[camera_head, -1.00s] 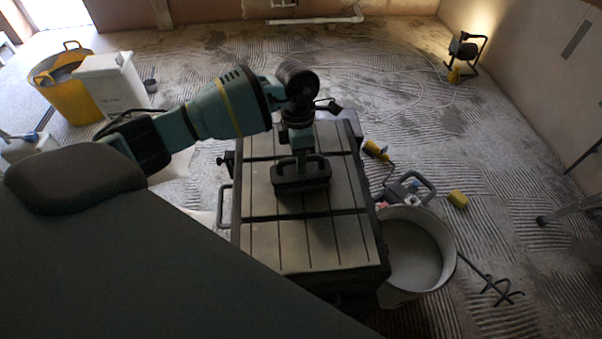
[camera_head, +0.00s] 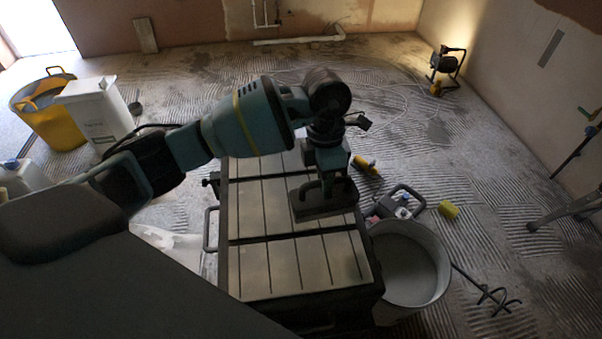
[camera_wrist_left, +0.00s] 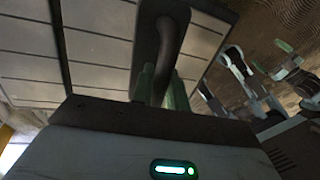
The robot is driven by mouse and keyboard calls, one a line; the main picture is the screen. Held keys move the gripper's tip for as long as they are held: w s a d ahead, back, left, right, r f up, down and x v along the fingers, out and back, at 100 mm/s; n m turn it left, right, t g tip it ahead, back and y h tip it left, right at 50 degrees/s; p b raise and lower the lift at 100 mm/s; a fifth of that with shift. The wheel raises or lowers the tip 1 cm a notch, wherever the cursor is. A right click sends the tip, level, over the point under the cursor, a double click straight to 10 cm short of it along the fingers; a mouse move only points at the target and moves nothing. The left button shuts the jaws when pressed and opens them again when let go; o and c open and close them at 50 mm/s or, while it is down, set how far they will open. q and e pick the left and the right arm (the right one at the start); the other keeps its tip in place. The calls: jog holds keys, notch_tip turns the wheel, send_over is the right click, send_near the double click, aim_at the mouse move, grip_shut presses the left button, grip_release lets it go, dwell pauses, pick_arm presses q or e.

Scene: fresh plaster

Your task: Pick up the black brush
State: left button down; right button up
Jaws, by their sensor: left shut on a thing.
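The black brush (camera_head: 312,209) is a dark flat block with a loop handle on top. My left gripper (camera_head: 324,184) comes down from above and is shut on its handle. The brush shows over the right part of the grey slatted table top (camera_head: 262,262), slightly turned; I cannot tell if it touches the top. In the left wrist view the brush (camera_wrist_left: 146,45) and its handle show beyond the green fingertips (camera_wrist_left: 163,88), with the slatted top behind. My right gripper is not in view.
A bucket (camera_head: 446,262) of grey plaster stands against the table's right side. A yellow sponge (camera_head: 448,209) and tools lie beyond it. A yellow tub (camera_head: 52,122) and a white container (camera_head: 97,113) stand at the left. Most of the table top is bare.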

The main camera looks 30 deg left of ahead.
pick_arm(q)
jog(key=d, duration=0.6)
jog(key=shift+s+d+r+b, duration=0.15)
jog(key=shift+d+r+b, duration=0.15)
jog(key=shift+b, duration=0.05)
